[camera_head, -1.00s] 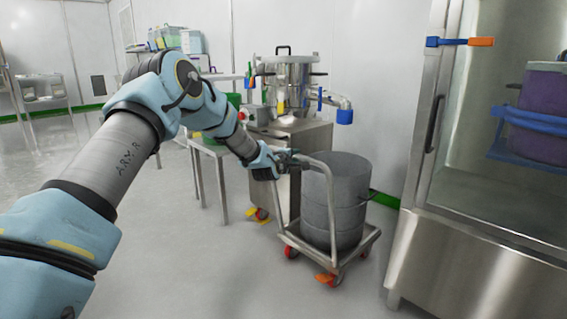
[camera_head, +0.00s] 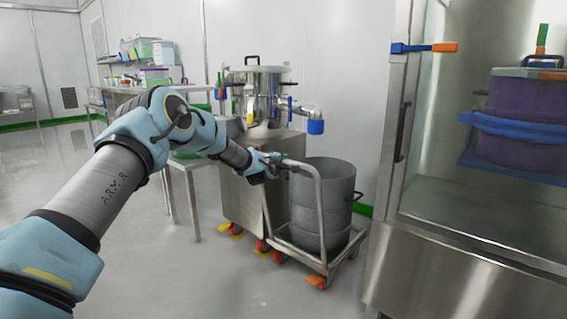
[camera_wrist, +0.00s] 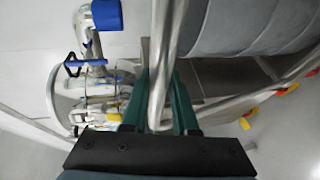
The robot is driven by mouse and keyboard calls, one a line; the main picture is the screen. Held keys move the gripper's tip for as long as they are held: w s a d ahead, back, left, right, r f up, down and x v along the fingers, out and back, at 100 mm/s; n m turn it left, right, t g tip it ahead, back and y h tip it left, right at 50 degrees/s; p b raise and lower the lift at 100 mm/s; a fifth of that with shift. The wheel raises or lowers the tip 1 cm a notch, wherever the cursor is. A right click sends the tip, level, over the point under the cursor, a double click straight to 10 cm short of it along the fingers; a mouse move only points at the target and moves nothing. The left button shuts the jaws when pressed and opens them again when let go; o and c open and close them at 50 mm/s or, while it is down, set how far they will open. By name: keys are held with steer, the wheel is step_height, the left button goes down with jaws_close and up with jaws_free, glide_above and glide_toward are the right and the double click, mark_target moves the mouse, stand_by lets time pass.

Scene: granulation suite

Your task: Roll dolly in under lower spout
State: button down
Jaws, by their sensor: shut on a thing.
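The dolly (camera_head: 301,255) is a steel platform on red castors with a tubular push handle, and a grey drum (camera_head: 323,205) stands upright on it. My gripper (camera_head: 285,163) is shut on the dolly's handle; in the wrist view the handle tube (camera_wrist: 161,65) runs between the green fingers (camera_wrist: 163,108). The lower spout (camera_head: 316,120), with a blue end, sticks out to the right from the steel sifter-like machine (camera_head: 262,95). In the head view the drum is below the spout and slightly right of it; whether it is directly under in depth I cannot tell. The spout also shows in the wrist view (camera_wrist: 106,15).
The machine's steel cabinet (camera_head: 240,192) is close on the dolly's left. A steel cabinet with a glass door (camera_head: 455,140) stands at the right, with a purple container (camera_head: 523,101) inside. A steel table (camera_head: 186,163) stands at left. Floor in front is clear.

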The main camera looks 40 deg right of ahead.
steer(key=shift+d+r, duration=0.15)
steer(key=c, duration=0.7)
jaws_free()
steer(key=p+v, duration=0.1)
steer(key=v, duration=1)
steer(key=shift+p, duration=0.4)
steer(key=shift+w, duration=0.1)
